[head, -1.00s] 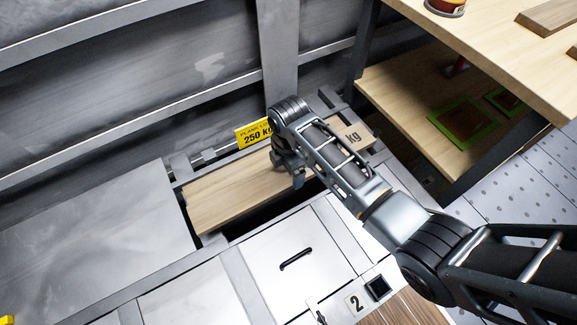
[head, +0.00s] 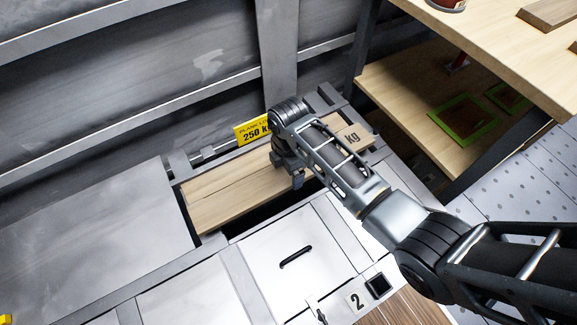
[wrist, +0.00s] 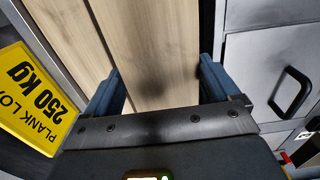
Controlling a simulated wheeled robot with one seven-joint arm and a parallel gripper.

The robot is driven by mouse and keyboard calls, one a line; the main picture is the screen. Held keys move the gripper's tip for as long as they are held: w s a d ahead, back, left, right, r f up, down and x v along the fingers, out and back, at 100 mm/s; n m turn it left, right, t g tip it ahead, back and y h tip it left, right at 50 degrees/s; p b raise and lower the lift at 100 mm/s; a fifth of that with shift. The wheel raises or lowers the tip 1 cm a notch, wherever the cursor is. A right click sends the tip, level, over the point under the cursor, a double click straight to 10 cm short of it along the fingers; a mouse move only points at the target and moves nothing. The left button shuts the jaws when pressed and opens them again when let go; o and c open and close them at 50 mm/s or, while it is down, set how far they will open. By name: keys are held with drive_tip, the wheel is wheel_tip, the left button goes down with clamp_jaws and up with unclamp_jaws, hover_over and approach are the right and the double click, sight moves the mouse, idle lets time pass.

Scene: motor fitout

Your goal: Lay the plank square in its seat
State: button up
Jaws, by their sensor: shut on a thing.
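The plank (head: 245,198) is a long pale wooden board, lying along a recess in the grey metal bench in the head view. Lettering ending in "kg" shows near its right end. My gripper (head: 288,172) is over its middle; in the wrist view my gripper (wrist: 160,88) has its two blue fingers either side of the plank (wrist: 155,45), shut on it. A second strip of pale wood (wrist: 70,40) lies along the plank's back side, with a thin dark line between. The seat (head: 255,218) shows as a dark gap along the plank's front edge. My arm hides part of the plank's right half.
A yellow 250 kg sign (head: 252,132) stands behind the plank. A grey cabinet top with a handle (head: 297,257) lies in front, and a flat metal panel (head: 95,225) to the left. A wooden shelf unit (head: 400,90) stands at the right.

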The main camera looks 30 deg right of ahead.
drive_tip(key=shift+f+b, duration=0.35)
drive_tip(key=shift+f, duration=0.55)
drive_tip(key=shift+f+b, duration=0.7)
drive_tip(key=shift+f, duration=0.4)
drive_tip(key=shift+f, duration=0.65)
idle(2.5)
drive_tip(key=o, duration=1.2)
drive_tip(key=shift+r+p, duration=1.4)
drive_tip(key=shift+r, duration=2.5)
